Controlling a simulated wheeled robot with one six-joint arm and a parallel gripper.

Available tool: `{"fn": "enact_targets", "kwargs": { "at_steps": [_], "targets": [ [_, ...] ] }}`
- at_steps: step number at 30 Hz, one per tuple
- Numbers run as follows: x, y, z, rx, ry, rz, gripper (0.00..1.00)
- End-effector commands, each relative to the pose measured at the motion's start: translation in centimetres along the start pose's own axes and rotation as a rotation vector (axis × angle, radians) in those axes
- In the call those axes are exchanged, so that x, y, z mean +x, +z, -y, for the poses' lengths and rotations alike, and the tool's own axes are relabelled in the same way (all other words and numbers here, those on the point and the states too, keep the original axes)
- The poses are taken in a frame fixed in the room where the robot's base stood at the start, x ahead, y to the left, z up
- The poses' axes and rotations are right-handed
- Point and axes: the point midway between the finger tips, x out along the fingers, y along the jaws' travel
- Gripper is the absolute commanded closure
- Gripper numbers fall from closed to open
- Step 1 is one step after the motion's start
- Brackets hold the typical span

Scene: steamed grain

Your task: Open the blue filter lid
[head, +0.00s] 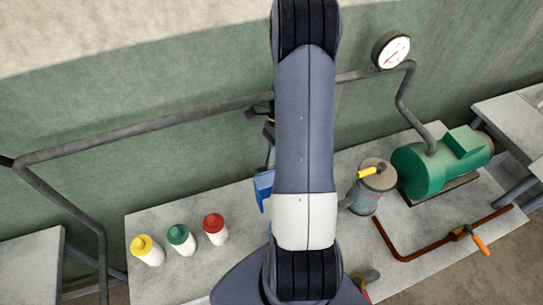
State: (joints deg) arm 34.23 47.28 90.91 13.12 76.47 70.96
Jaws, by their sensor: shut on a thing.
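A blue filter lid (263,187) shows in the head view just left of my arm. It looks tilted, and its right part is hidden behind the arm, as is the filter body under it. My gripper (269,130) shows only as small dark parts at the left edge of my arm, above the lid. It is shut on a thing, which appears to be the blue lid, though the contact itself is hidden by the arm.
Bottles with yellow (147,250), green (181,239) and red (215,229) caps stand on the bench (165,215) at left. A grey canister (367,201) with a yellow handle, a green pump (425,169) and an orange-brown pipe (412,256) are at right. A gauge (394,51) is above.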

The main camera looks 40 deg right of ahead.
Motion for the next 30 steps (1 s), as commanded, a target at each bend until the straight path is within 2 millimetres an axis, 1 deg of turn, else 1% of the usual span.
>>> {"fn": "enact_targets", "kwargs": {
  "at_steps": [2,9,23,24,30],
  "targets": [
    [0.43,-0.11,0.35,0.011,0.042,0.0,1.0],
    [0.58,-0.16,1.05,0.034,0.095,0.0,1.0],
    [0.61,-0.16,1.16,0.039,0.105,0.001,1.0],
    [0.61,-0.16,1.16,0.039,0.105,0.001,0.86],
    [0.51,-0.14,1.22,0.039,0.102,0.001,0.7]
  ]
}}
